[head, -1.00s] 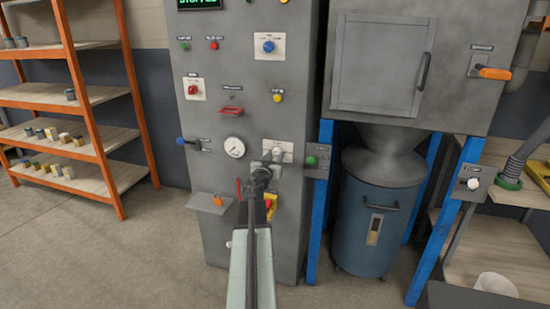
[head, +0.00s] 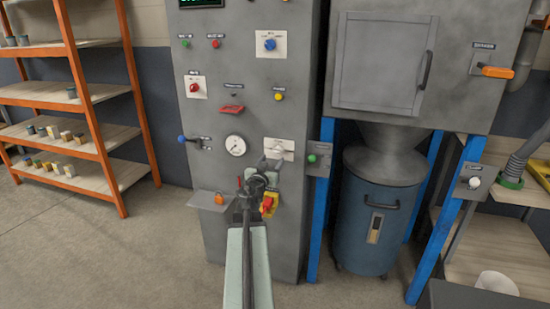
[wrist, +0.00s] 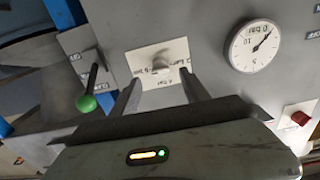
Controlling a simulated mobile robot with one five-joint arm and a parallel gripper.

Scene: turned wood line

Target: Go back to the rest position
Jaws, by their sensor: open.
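My gripper (head: 270,164) is in front of the grey control cabinet (head: 225,130), at the height of a white-plated knob (head: 280,149). In the wrist view its two fingers (wrist: 158,88) are open, one on each side of the knob (wrist: 160,64), with nothing held between them. I cannot tell how far the fingertips are from the knob. The arm hides part of the lower cabinet front.
A round gauge (head: 235,145) is left of the knob, and a green-tipped lever (wrist: 87,102) is on its other side in the wrist view. A small shelf (head: 210,201) juts out. Orange shelving (head: 95,130) stands left, a blue drum (head: 376,215) right. Floor at left is clear.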

